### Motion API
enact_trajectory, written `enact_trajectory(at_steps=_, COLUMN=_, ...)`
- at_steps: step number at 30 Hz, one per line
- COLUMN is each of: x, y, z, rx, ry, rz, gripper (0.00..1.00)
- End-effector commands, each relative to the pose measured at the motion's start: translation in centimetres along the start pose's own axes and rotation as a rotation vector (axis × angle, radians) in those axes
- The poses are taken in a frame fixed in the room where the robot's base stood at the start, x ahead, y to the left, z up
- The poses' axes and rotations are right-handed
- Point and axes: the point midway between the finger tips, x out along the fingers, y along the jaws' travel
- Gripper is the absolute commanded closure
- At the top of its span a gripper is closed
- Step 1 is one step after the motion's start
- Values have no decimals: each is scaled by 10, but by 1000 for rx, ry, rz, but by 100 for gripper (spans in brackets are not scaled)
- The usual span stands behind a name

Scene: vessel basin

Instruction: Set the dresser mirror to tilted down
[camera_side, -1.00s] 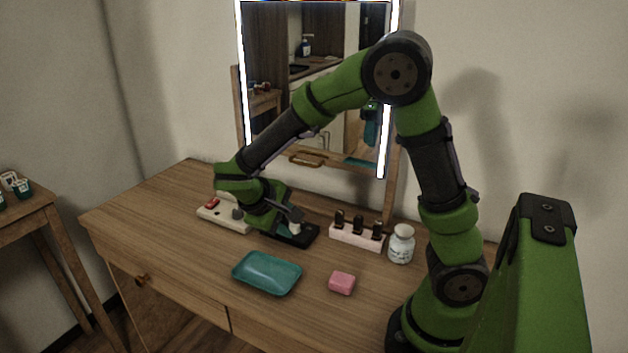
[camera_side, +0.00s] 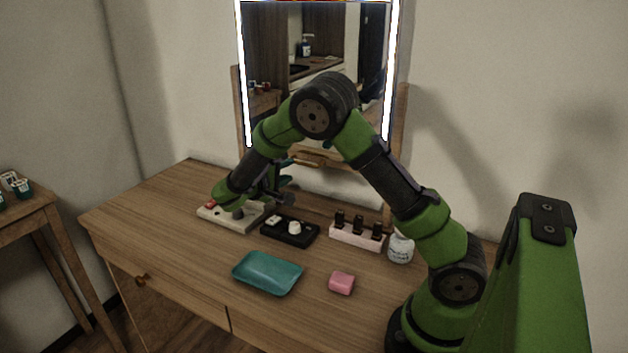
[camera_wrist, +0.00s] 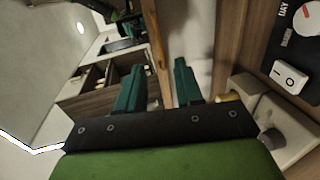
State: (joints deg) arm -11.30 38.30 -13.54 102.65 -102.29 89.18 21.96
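The dresser mirror (camera_side: 340,50) has lit side strips and a wooden handle (camera_side: 312,158) at its lower edge. It stands at the back of the dresser and looks near upright. My gripper (camera_side: 284,180) is low in front of the mirror's lower edge, partly hidden by my arm. In the wrist view my gripper (camera_wrist: 160,88) is open, its two teal fingers apart. A wooden strip (camera_wrist: 153,40), seemingly the mirror's lower edge, shows between them. The mirror (camera_wrist: 45,65) fills the left of that view. Contact cannot be told.
A black switch box (camera_side: 290,231) and a pale box with a red button (camera_side: 228,216) sit beneath my gripper. A pink holder with black pegs (camera_side: 357,236), a white jar (camera_side: 400,248), a teal tray (camera_side: 267,273) and a pink block (camera_side: 341,283) stand nearby.

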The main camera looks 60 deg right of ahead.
Motion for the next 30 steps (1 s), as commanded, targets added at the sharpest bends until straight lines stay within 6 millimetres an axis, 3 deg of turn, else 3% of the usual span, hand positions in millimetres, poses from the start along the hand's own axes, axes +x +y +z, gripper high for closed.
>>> enact_trajectory(at_steps=6, x=47, y=-1, z=1, rx=-2, ry=-4, rz=0, gripper=64)
enact_trajectory(at_steps=12, x=72, y=0, z=0, rx=-1, ry=-2, rz=-1, gripper=64)
enact_trajectory(at_steps=24, x=80, y=0, z=0, rx=-1, ry=1, rz=0, gripper=64)
enact_trajectory(at_steps=25, x=80, y=0, z=0, rx=-1, ry=1, rz=0, gripper=66)
enact_trajectory(at_steps=30, x=80, y=0, z=0, rx=-1, ry=1, rz=0, gripper=92)
